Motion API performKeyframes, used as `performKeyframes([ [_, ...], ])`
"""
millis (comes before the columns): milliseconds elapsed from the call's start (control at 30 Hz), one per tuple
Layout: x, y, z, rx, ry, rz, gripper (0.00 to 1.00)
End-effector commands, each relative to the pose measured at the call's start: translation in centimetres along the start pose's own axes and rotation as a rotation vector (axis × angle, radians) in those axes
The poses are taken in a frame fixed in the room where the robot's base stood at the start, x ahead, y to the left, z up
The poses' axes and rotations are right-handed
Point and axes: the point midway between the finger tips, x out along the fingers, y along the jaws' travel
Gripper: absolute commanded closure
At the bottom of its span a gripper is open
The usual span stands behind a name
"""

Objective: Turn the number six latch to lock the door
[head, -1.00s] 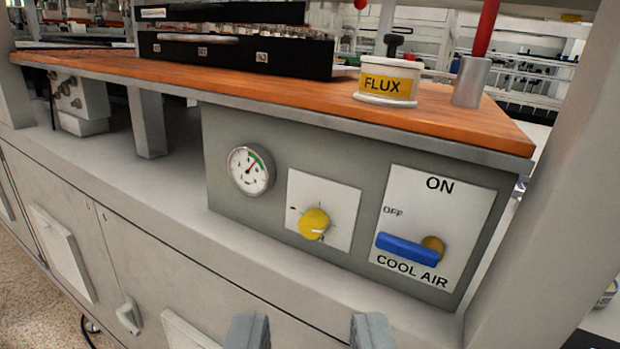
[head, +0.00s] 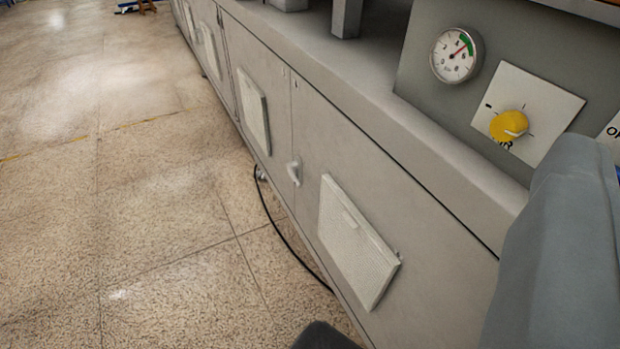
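A small pale latch handle (head: 294,172) sits on the grey cabinet front, at the seam between two doors. It stands roughly upright, slightly tilted. No number can be read on or beside it. The cabinet door (head: 400,205) to its right looks flush with the front. A large blurred grey part of mine (head: 555,260) fills the lower right, and a dark rounded part of mine shows at the bottom edge. I cannot make out two fingertips, so whether my gripper is open or shut is unclear. Nothing of mine touches the latch.
Pale vent panels (head: 355,245) stand out from the doors. A black cable (head: 285,240) hangs to the floor beside the cabinet. Above are a gauge (head: 455,55) and a yellow knob (head: 508,126). The speckled floor (head: 110,220) at left is clear.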

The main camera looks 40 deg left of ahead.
Motion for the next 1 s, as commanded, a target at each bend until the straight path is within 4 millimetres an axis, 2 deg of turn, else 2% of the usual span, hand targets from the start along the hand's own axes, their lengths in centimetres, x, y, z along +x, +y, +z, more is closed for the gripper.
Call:
performKeyframes([
  [33, 1.6, -0.6, 0.7, -0.02, -0.008, -0.017, 0.64],
  [100, 3.5, -1.5, 1.4, -0.057, -0.008, -0.036, 0.64],
  [500, 13.4, -7.3, 6.7, -0.256, 0.002, -0.132, 0.64],
  [767, 18.5, -11.8, 11.4, -0.391, 0.016, -0.182, 0.64],
  [1000, 22.2, -16.4, 16.4, -0.522, 0.032, -0.222, 0.64],
])
